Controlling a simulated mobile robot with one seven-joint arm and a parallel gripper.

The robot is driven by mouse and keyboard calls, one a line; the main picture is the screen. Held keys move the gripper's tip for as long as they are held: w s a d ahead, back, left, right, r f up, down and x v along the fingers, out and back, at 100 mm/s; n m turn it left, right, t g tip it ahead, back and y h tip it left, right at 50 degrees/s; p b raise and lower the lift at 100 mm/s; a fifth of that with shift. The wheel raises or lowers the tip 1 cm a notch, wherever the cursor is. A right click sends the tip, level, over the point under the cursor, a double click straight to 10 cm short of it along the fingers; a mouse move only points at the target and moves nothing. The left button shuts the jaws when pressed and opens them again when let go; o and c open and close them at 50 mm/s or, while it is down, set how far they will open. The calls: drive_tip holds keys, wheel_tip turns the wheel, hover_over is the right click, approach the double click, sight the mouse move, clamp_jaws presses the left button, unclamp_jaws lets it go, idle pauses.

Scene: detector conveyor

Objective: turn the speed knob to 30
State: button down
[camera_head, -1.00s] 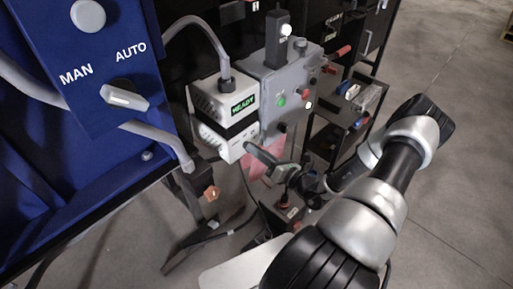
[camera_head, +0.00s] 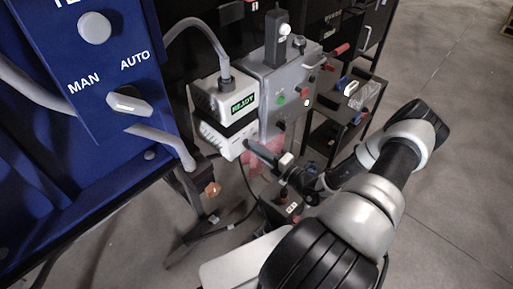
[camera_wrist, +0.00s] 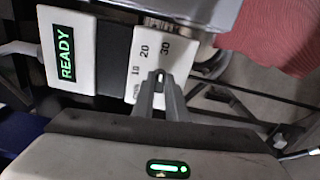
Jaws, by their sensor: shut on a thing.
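The speed knob (camera_wrist: 159,77) is a small dark-slotted piece on a white dial face (camera_wrist: 150,60) marked 10, 20 and 30. In the wrist view, my gripper (camera_wrist: 160,84) is shut on the knob, its grey fingers reaching up from below. The fingers hide most of the knob, and I cannot tell exactly which mark it points to. In the head view, the white lower box (camera_head: 218,140) is seen from the side, and my gripper (camera_head: 252,148) meets its right face. The dial marks cannot be read there.
A white unit (camera_head: 224,96) with a green READY display sits above the dial box. A grey control box (camera_head: 290,85) with buttons stands just right. Pinkish-red cloth (camera_wrist: 285,30) is close to the gripper. A blue MAN/AUTO panel (camera_head: 95,65) stands left. Open floor lies right.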

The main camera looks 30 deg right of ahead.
drive_tip(key=shift+s+f+m, duration=0.1)
drive_tip(key=shift+m, duration=0.5)
drive_tip(key=c, duration=1.8)
unclamp_jaws()
drive_tip(key=shift+o, duration=0.2)
drive_tip(key=v, duration=1.7)
drive_tip(key=shift+s, duration=0.2)
drive_tip(key=shift+w+r, duration=0.1)
drive_tip(key=shift+r, duration=0.1)
